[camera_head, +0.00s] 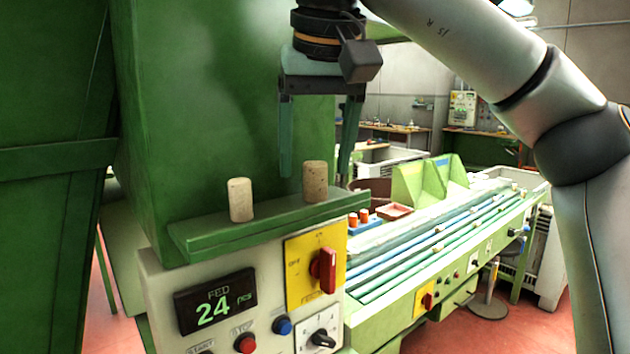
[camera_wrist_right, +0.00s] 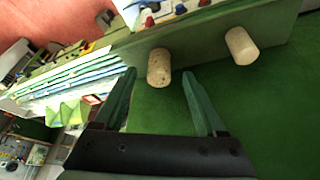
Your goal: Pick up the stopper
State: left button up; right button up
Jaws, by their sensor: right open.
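Two cork stoppers stand upright on a green ledge (camera_head: 270,225) of the machine. The darker, speckled stopper (camera_head: 315,181) is on the right in the head view, and the paler stopper (camera_head: 240,200) is to its left. My right gripper (camera_head: 314,172) is open, pointing down above and around the darker stopper's place in the head view. In the wrist view the darker stopper (camera_wrist_right: 159,68) lies ahead of the gap between the fingers (camera_wrist_right: 158,72), and the paler stopper (camera_wrist_right: 241,46) is off to the right. Nothing is between the pads. My left gripper is not in view.
A control panel below the ledge has a 24 display (camera_head: 215,302), a red rotary switch (camera_head: 323,270) and buttons. The tall green machine wall (camera_head: 210,100) stands behind the ledge. A long conveyor bench (camera_head: 440,250) runs off to the right.

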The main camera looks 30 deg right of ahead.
jog(key=shift+x, duration=1.3)
grip_shut()
